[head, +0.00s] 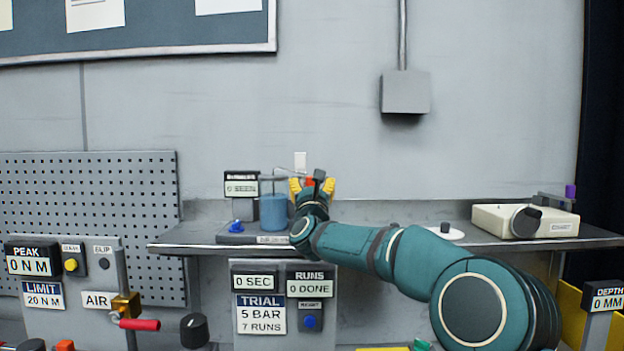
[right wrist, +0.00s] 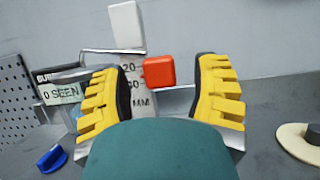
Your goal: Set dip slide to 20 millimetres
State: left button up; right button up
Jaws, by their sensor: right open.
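The dip slide shows as a red block (right wrist: 160,72) beside an upright scale plate (right wrist: 133,75) marked 20 and MM; lower marks are partly hidden. In the head view the red block (head: 309,181) shows as a small patch among my right gripper's fingers. My right gripper (right wrist: 158,90) is open, its yellow fingers on either side of the red block with gaps to both. In the head view the gripper (head: 312,189) is over the shelf, right of a blue cylinder (head: 272,212). A depth display (head: 604,302) reads 0 MM. My left gripper is not in view.
A labelled box (head: 241,184) and a blue knob (right wrist: 51,158) stand left of the gripper on the grey shelf (head: 400,241). A cream round piece (right wrist: 302,142) with a dark knob lies to the right. A cream instrument (head: 525,220) stands at the shelf's right end.

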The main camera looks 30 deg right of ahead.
jog(key=shift+w+d+r, duration=0.2)
jog(key=shift+w+d, duration=0.05)
jog(key=shift+w, duration=0.15)
